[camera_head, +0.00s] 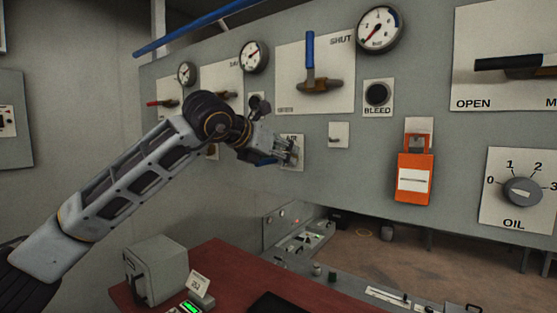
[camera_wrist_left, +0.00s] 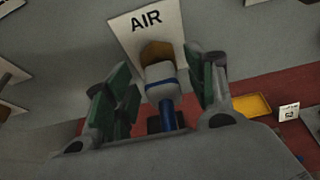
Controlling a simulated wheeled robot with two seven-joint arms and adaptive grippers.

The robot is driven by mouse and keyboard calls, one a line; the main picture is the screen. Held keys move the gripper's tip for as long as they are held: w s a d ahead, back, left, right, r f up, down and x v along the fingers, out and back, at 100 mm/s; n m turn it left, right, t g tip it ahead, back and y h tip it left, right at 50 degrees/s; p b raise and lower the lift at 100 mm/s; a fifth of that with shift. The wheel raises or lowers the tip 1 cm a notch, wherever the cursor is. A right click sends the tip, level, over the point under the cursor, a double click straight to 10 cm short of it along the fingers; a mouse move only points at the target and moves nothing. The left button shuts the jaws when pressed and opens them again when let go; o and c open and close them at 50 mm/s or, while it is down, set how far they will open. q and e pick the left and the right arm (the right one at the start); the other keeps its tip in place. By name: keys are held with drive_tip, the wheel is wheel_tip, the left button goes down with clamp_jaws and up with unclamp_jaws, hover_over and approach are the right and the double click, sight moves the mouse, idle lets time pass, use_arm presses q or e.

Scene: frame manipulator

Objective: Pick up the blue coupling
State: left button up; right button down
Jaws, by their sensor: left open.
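The blue coupling (camera_wrist_left: 161,84) is a light grey body with a blue band and a blue stem below. It sits on a brass-coloured fitting (camera_wrist_left: 157,53) under the white AIR plate (camera_wrist_left: 145,22) in the left wrist view. My left gripper (camera_wrist_left: 164,80) is open, with one green-padded finger on each side of the coupling. Gaps show between the pads and the coupling. In the head view my left gripper (camera_head: 287,151) is in front of the AIR plate (camera_head: 299,139) and hides most of it. My right gripper is not in view.
The grey wall panel (camera_head: 350,185) carries gauges, a blue SHUT lever (camera_head: 310,48), a BLEED button (camera_head: 377,94), an orange padlock tag (camera_head: 415,178) and an OIL knob (camera_head: 522,191). A red table (camera_head: 235,262) with a grey box (camera_head: 156,269) stands below the arm.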

use_arm(q)
clamp_jaws()
idle(0.3)
drive_tip(key=shift+r, duration=0.1)
idle(0.4)
drive_tip(key=shift+s+a+r+b, duration=0.1)
drive_tip(key=shift+s+r+b, duration=0.1)
drive_tip(key=shift+r+b, duration=0.3)
wheel_tip(320, 180, up, 8)
drive_tip(key=shift+f+b, duration=0.1)
drive_tip(key=shift+b, duration=0.45)
drive_tip(key=s+a+r+b, duration=0.1)
drive_tip(key=s+a+b, duration=0.2)
drive_tip(key=s+a, duration=0.2)
drive_tip(key=s+a+r+b, duration=0.1)
drive_tip(key=s+a+b, duration=0.2)
drive_tip(key=s+a, duration=0.3)
drive_tip(key=shift+s+a+r+b, duration=0.25)
drive_tip(key=shift+s+a+b, duration=0.05)
drive_tip(key=shift+s, duration=2.15)
